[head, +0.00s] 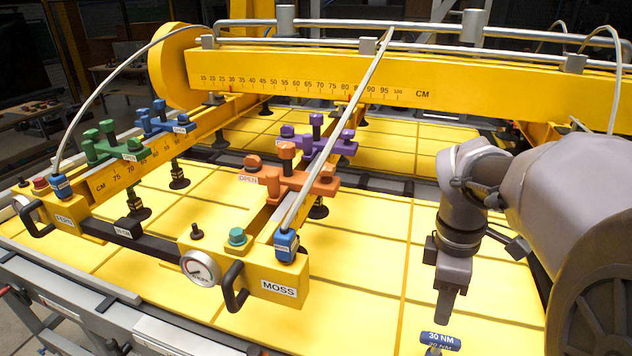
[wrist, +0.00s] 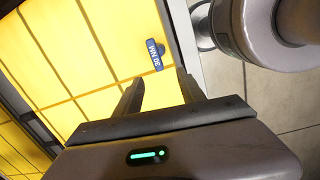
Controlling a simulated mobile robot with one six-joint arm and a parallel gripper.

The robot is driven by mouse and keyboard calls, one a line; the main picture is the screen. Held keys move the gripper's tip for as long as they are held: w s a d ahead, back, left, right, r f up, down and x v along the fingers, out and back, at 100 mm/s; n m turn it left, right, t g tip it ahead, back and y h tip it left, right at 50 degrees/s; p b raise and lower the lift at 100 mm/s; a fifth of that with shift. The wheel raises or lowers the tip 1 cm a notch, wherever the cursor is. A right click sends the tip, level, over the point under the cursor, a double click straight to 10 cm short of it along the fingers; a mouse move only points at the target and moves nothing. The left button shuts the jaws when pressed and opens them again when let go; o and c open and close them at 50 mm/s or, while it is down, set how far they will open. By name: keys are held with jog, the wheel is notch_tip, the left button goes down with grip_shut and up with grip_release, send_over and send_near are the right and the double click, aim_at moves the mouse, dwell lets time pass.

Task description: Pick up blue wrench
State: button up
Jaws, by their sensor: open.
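The blue wrench (head: 440,340) has a "30 NM" label and lies on the yellow panel near the front right in the head view. Its lower end is cut off by the picture edge there. In the wrist view the wrench (wrist: 155,54) shows as a small blue piece beyond the fingers, near the panel's edge. My gripper (head: 447,318) points down above and close to the wrench in the head view. In the wrist view my gripper (wrist: 158,88) is open, with nothing between its two fingers, and the wrench is apart from them.
The yellow suction lifter (head: 262,285) with its gauge (head: 200,268), handles and orange valve (head: 290,178) stands left of my arm. A long yellow beam (head: 480,78) crosses behind. The yellow panel (head: 370,260) is clear between lifter and gripper.

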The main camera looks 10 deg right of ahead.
aim_at(439, 347)
jog(key=shift+n+g, duration=0.3)
jog(key=shift+n, duration=0.4)
jog(key=d+f+b, duration=0.1)
jog(key=f, duration=0.3)
jog(key=d+f+b, duration=0.1)
jog(key=f+b, duration=0.1)
jog(key=f, duration=0.1)
jog(key=s+d+f+b, duration=0.1)
jog(key=f+b, duration=0.1)
jog(key=f, duration=0.2)
jog(key=shift+f, duration=0.35)
jog(key=f+b, duration=0.1)
jog(key=f, duration=0.1)
jog(key=f+b, duration=0.2)
jog(key=f, duration=0.1)
jog(key=shift+w+d+f, duration=0.1)
jog(key=shift+w+f, duration=0.2)
jog(key=shift+f, duration=0.05)
jog(key=shift+r, duration=0.15)
grip_shut()
